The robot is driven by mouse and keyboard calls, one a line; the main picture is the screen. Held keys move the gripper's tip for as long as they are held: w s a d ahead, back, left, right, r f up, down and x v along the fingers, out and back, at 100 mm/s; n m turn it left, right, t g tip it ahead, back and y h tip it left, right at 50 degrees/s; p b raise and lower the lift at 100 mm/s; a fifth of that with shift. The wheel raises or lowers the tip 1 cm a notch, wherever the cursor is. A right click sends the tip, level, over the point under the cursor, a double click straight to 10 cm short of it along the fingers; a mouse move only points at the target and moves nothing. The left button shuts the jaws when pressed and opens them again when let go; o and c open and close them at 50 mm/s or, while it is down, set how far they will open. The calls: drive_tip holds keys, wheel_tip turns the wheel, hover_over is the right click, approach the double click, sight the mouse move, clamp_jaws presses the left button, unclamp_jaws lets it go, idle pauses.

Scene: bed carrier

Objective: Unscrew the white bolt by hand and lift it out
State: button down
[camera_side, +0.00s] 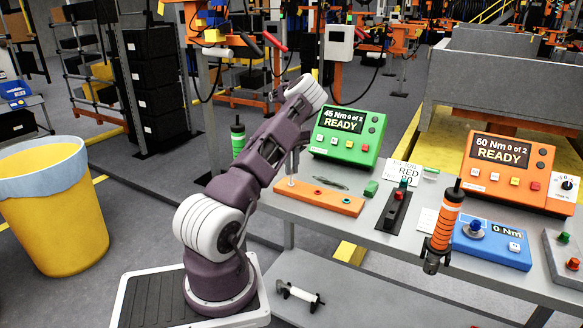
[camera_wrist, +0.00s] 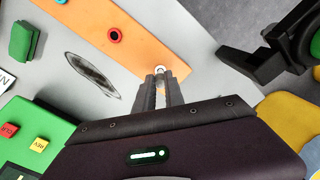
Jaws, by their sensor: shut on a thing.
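The orange plate (camera_side: 331,199) lies on the grey bench, and it also shows in the wrist view (camera_wrist: 140,45). The white bolt (camera_wrist: 160,69) is at the plate's near end in the wrist view, at its left end in the side view. My gripper (camera_wrist: 160,76) points down over that end, its two dark fingers close together and shut on the bolt. In the side view my gripper (camera_side: 291,177) is at the plate's left end, and the bolt is small and mostly hidden by the fingers. I cannot tell how far the bolt is out of its hole.
The plate also has a red-ringed hole (camera_wrist: 115,35) and a teal-ringed one (camera_wrist: 61,1). A dark oval piece (camera_side: 330,183) lies behind it, with a green block (camera_side: 371,188) nearby. The green 45 Nm controller (camera_side: 346,134) and an orange-handled driver (camera_side: 444,228) stand around the bench.

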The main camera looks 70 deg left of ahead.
sight(292, 170)
drive_tip(key=shift+r, duration=3.55)
